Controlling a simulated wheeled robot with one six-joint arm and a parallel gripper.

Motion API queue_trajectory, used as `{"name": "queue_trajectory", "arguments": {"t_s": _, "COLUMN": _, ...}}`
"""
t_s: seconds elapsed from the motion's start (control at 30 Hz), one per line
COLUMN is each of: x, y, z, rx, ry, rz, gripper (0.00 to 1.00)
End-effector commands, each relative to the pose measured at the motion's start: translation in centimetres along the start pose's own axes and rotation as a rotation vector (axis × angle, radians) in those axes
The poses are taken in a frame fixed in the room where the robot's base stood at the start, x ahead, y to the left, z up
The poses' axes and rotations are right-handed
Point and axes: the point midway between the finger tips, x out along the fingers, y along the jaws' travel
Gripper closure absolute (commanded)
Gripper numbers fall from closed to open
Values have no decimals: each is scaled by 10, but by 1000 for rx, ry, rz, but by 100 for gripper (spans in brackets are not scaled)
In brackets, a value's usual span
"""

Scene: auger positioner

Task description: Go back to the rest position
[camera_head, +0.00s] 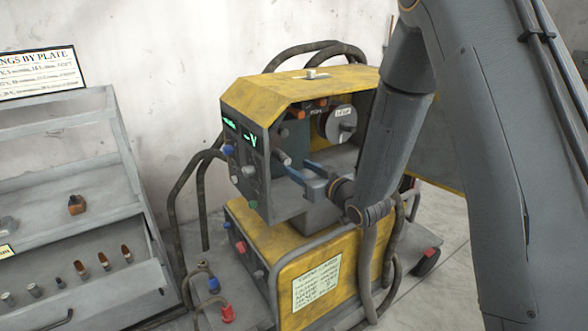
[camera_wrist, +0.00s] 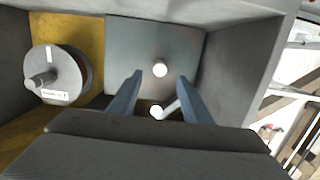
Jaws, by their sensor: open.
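My gripper (camera_head: 296,170) is in front of the open side compartment of a yellow and grey machine (camera_head: 325,77). Its two blue fingers are apart, with nothing held between them. In the wrist view my gripper (camera_wrist: 160,80) points into the compartment, at a grey panel (camera_wrist: 130,35). A pale round knob (camera_wrist: 160,69) shows between the fingertips; I cannot tell whether they touch it. A second pale ball (camera_wrist: 156,111) on a short lever shows lower down, partly hidden by the gripper. A labelled spool (camera_wrist: 57,75) is at left, also seen in the head view (camera_head: 340,123).
Dark cables (camera_head: 178,205) loop beside the machine, which stands on a low wheeled cart (camera_head: 425,238). At left is a grey cabinet (camera_head: 130,165) with an open drawer of several small copper and grey parts. A sign (camera_head: 40,72) stands above it. Bare floor (camera_head: 450,285) shows at right.

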Motion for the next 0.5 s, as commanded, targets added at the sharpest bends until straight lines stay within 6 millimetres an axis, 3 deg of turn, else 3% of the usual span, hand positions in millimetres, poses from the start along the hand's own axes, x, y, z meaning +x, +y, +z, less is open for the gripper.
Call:
{"name": "queue_trajectory", "arguments": {"t_s": 0.2, "x": -19, "y": 0, "z": 0, "rx": 0, "ry": 1, "rz": 0, "gripper": 55}}
{"name": "queue_trajectory", "arguments": {"t_s": 0.5, "x": -22, "y": 2, "z": 0, "rx": -1, "ry": -10, "rz": 7, "gripper": 55}}
